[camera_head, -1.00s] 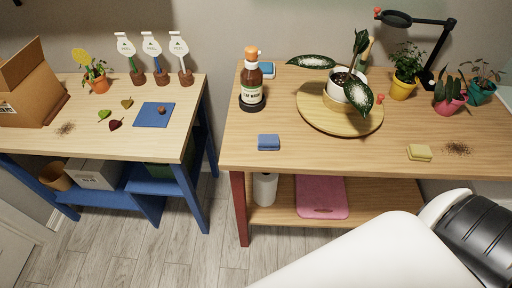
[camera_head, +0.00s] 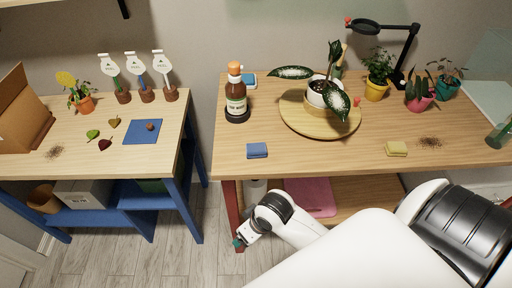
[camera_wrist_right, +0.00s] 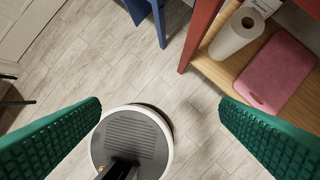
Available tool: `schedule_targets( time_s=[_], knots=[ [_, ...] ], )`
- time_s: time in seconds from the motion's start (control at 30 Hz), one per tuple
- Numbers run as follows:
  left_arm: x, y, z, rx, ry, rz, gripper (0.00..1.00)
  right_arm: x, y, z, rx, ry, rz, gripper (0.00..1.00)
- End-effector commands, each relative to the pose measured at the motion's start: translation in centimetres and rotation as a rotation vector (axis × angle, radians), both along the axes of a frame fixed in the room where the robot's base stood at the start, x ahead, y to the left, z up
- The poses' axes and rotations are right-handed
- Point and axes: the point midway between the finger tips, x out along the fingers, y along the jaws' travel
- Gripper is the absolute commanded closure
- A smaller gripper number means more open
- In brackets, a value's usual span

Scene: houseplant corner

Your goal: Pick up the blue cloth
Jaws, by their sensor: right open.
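The small folded blue cloth (camera_head: 257,150) lies on the right wooden table near its front edge, left of a yellow cloth (camera_head: 397,148). My right gripper (camera_head: 239,242) is below the tabletop, in front of the table and lower in the picture than the blue cloth, apart from it. In the right wrist view my right gripper (camera_wrist_right: 160,103) has its green-padded fingers wide apart with nothing between them. The blue cloth does not show in that view. My left gripper is not in view.
A brown bottle (camera_head: 236,98) stands behind the blue cloth. A round wooden board (camera_head: 295,122) bears a potted plant. The lower shelf holds a pink board (camera_wrist_right: 268,72) and a paper roll (camera_wrist_right: 236,35). A red table leg (camera_wrist_right: 200,33) stands near my right gripper. Tabletop around the cloth is clear.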

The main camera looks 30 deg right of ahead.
Motion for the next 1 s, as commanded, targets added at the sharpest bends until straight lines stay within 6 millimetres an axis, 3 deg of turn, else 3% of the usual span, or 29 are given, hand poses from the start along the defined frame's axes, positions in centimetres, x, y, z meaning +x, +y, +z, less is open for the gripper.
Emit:
schedule_targets(
  time_s=[0.03,0.23,0.37,0.47,0.7,0.83,1.0],
  knots=[
    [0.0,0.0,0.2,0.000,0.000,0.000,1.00,1.1,0.2,1.3,0.008,0.000,0.010,0.15],
    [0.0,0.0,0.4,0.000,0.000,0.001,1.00,4.6,0.6,3.8,0.032,0.047,0.010,0.15],
    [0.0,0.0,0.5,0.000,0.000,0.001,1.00,7.6,-0.5,5.3,0.018,0.100,-0.027,0.15],
    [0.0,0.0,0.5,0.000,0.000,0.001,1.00,10.6,-2.5,6.7,-0.009,0.150,-0.097,0.15],
    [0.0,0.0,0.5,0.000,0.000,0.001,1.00,16.9,-10.1,12.5,-0.057,0.256,-0.394,0.15],
    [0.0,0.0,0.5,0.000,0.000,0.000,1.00,18.6,-13.5,15.6,-0.053,0.289,-0.543,0.15],
    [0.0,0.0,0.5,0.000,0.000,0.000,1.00,19.4,-15.4,17.6,-0.041,0.310,-0.639,0.15]
  ],
)
